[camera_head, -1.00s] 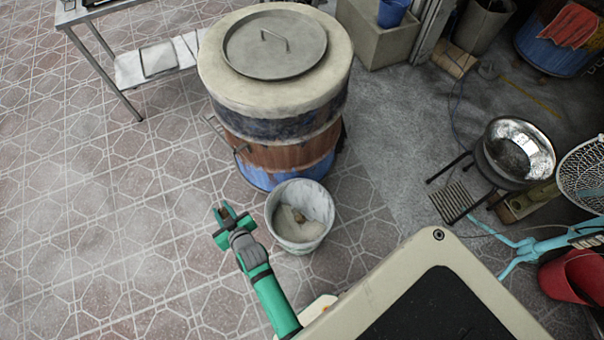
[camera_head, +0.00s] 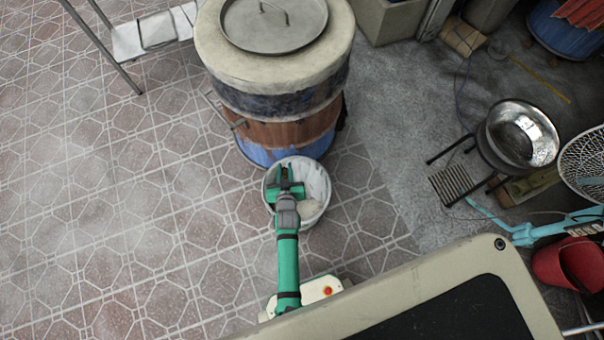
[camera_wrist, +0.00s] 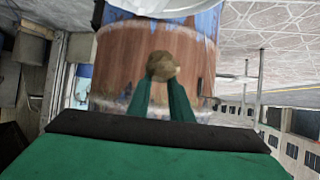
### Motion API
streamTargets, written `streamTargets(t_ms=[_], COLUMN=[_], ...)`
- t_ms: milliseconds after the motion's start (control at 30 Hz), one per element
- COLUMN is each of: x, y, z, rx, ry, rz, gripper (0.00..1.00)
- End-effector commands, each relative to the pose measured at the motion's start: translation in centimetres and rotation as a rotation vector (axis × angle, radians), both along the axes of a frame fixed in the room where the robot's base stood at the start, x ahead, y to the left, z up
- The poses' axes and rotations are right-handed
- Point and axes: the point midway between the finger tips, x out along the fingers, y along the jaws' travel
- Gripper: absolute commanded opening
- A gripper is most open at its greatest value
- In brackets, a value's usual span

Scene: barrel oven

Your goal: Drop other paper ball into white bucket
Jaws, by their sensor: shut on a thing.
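The white bucket (camera_head: 318,182) stands on the tiled floor against the front of the barrel oven. My gripper (camera_head: 284,174) is above the left part of the bucket's opening in the head view, hiding part of its inside. In the wrist view my gripper (camera_wrist: 162,78) has its two green fingers closed on a small brownish paper ball (camera_wrist: 162,66). The ball is held at the fingertips, with the oven behind it. A pale curved surface, likely the bucket (camera_wrist: 155,6), shows at the top edge of the wrist view. The bucket's contents are mostly hidden now.
The barrel oven (camera_head: 280,132) with its metal lid (camera_head: 272,22) rises just behind the bucket. A metal bowl on a stand (camera_head: 518,138) and a red bucket (camera_head: 568,262) are at the right. The tiled floor to the left is clear.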

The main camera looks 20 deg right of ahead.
Motion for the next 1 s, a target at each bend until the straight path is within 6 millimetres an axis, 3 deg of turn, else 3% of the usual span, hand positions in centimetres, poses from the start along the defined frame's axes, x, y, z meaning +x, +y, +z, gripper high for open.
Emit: streamTargets(t_ms=[100, 300, 567, 1000], x=[-1.0, -2.1, -2.3, -2.4], y=[-2.7, -5.0, -5.5, -5.5], z=[-2.4, -4.7, -6.1, -10.4], rx=[0.0, 0.001, 0.002, 0.002], ry=[0.001, -0.004, -0.008, -0.007], rz=[-0.08, -0.15, -0.166, -0.167], gripper=[0.0, 0.0, 0.0, 0.0])
